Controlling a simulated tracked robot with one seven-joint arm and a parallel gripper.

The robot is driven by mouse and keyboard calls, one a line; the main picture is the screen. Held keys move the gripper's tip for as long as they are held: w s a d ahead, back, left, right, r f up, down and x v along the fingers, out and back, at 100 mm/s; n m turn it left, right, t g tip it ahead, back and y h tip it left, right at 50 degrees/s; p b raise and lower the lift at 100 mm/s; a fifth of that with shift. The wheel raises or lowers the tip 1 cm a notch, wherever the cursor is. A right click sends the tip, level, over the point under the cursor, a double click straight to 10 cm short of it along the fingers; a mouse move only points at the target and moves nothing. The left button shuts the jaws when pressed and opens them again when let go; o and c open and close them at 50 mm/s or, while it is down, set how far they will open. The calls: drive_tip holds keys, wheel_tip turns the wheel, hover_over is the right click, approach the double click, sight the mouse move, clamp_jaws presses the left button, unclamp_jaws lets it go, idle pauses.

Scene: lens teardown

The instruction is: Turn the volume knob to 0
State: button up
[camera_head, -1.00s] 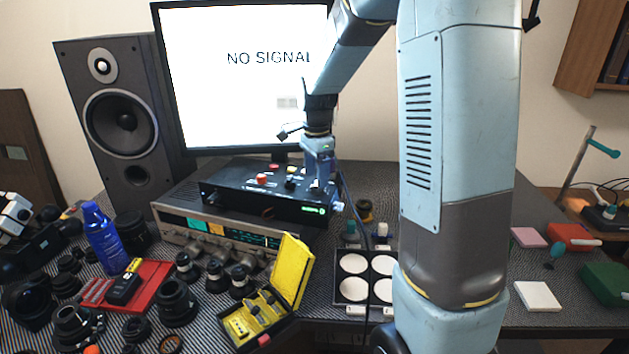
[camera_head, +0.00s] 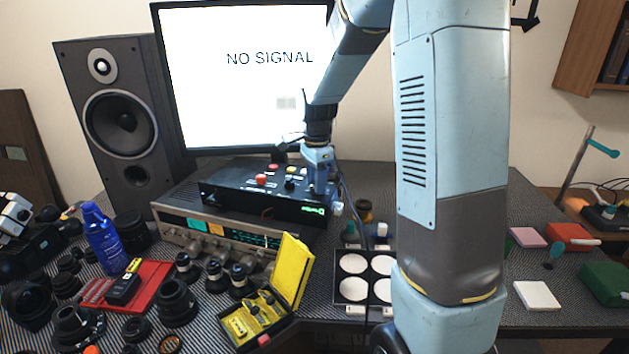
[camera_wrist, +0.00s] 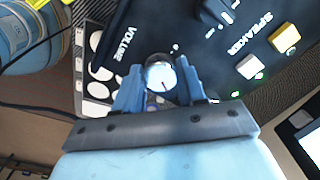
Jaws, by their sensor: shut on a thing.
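The volume knob (camera_wrist: 160,74) is a round silver knob with a dark mark on its top, beside the printed word VOLUME in the wrist view. My gripper (camera_wrist: 160,86) has one blue finger on each side of it and is shut on it. In the head view my gripper (camera_head: 320,188) reaches down to the right end of the black control box (camera_head: 232,204). The knob cannot be made out in the head view. The knob's scale is too unclear to read its setting.
A dark switch (camera_wrist: 218,12) and square buttons (camera_wrist: 249,67) by the word SPEAKER share the panel. The box stands on a silver receiver (camera_head: 172,225) before the monitor (camera_head: 240,85). A white-disc tray (camera_head: 338,278) and an open yellow case (camera_head: 291,270) are in front.

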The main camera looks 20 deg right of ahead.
drive_tip(key=shift+w+r, duration=0.1)
drive_tip(key=c, duration=0.3)
drive_tip(key=shift+n, duration=0.3)
drive_tip(key=n, duration=0.4)
drive_tip(key=shift+a, duration=0.1)
drive_tip(key=n, duration=0.6)
drive_tip(key=shift+r+n, duration=0.1)
drive_tip(key=shift+n, duration=0.3)
drive_tip(key=n, duration=0.6)
drive_tip(key=shift+d, duration=0.2)
drive_tip(key=n, duration=0.6)
drive_tip(key=shift+d, duration=0.1)
drive_tip(key=shift+d+n, duration=0.1)
drive_tip(key=shift+n, duration=0.3)
drive_tip(key=o, duration=1)
